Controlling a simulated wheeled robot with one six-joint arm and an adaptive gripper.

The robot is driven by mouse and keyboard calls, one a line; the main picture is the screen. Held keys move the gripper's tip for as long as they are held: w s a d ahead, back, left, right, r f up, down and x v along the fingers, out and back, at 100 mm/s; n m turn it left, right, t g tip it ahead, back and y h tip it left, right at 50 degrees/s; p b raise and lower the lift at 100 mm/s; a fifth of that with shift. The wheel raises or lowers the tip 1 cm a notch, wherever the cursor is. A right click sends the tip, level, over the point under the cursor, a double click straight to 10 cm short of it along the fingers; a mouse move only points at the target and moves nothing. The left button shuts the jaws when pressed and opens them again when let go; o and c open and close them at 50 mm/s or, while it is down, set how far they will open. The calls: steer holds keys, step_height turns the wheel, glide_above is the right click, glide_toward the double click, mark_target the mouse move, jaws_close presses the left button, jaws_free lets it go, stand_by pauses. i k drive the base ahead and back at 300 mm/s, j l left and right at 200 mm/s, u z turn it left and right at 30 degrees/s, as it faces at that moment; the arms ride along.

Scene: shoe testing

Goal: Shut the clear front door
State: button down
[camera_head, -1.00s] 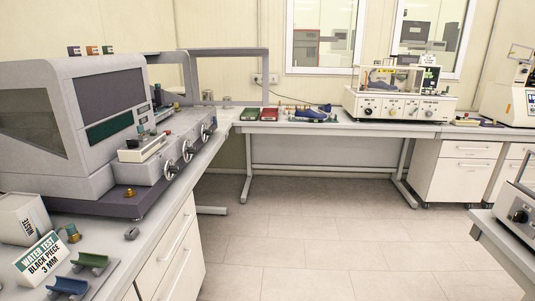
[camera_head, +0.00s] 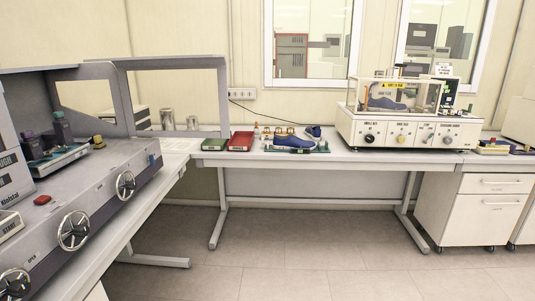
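A cream test machine (camera_head: 408,128) stands on the far bench, right of the middle. Its upper part is a clear box with a blue shoe (camera_head: 388,103) inside. A clear front panel (camera_head: 405,95) with a yellow label seems to be on this box; from here I cannot tell how far it is open. Dark and light knobs line the machine's front. My gripper is not in view.
The far bench (camera_head: 340,157) also holds a blue shoe (camera_head: 293,142) on a green base, a red tray (camera_head: 240,142) and a green tray (camera_head: 214,141). A grey machine (camera_head: 90,190) with handwheels fills the left bench. The floor (camera_head: 300,255) ahead is clear.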

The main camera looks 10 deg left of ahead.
mark_target(218, 61)
steer(key=i, duration=1.75)
